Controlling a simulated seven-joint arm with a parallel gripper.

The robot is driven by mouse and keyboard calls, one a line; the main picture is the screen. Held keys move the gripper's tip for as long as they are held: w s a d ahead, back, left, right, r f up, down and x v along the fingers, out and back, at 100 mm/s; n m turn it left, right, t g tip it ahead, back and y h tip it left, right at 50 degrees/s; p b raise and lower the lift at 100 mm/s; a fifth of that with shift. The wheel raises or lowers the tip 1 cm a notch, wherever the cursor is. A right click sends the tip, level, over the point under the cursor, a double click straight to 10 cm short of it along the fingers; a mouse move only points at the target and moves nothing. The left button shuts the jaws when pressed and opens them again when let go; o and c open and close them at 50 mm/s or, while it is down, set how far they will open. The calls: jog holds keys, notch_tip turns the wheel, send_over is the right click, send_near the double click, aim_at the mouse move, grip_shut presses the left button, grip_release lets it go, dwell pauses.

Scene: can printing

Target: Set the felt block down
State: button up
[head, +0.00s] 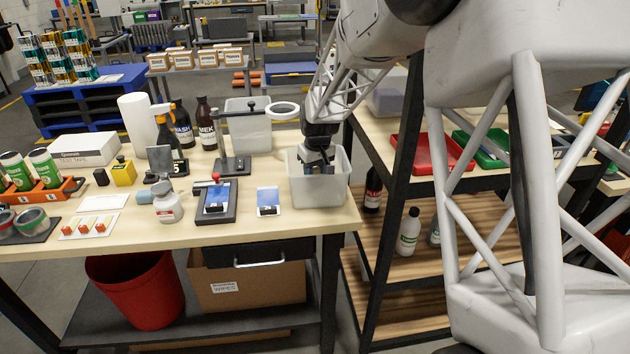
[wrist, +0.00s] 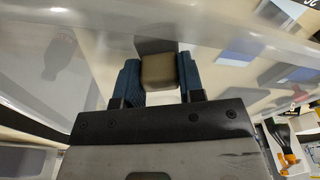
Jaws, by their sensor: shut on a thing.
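The felt block (wrist: 158,72) is a small brown-grey block with rounded edges. In the wrist view it sits between the blue fingers of my gripper (wrist: 157,78), which is shut on it. In the head view my gripper (head: 317,166) points down into the mouth of a translucent white bin (head: 318,190) at the table's right end. The block cannot be made out in the head view. I cannot tell whether it touches the bin's floor.
Left of the bin lie a blue-and-white card (head: 268,201) and a dark fixture (head: 216,202) with a red knob. A ring magnifier on a stand (head: 233,164) and another translucent bin (head: 247,127) stand behind. The table's right edge is close to the bin.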

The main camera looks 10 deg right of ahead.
jog(key=shift+f, duration=1.75)
jog(key=shift+f, duration=0.1)
jog(key=o, duration=1)
jog(key=r, duration=0.4)
jog(key=s+r, duration=0.1)
jog(key=r, duration=0.7)
jog(key=shift+s+d, duration=0.2)
jog(key=shift+d, duration=0.1)
jog(key=shift+s+r, duration=0.1)
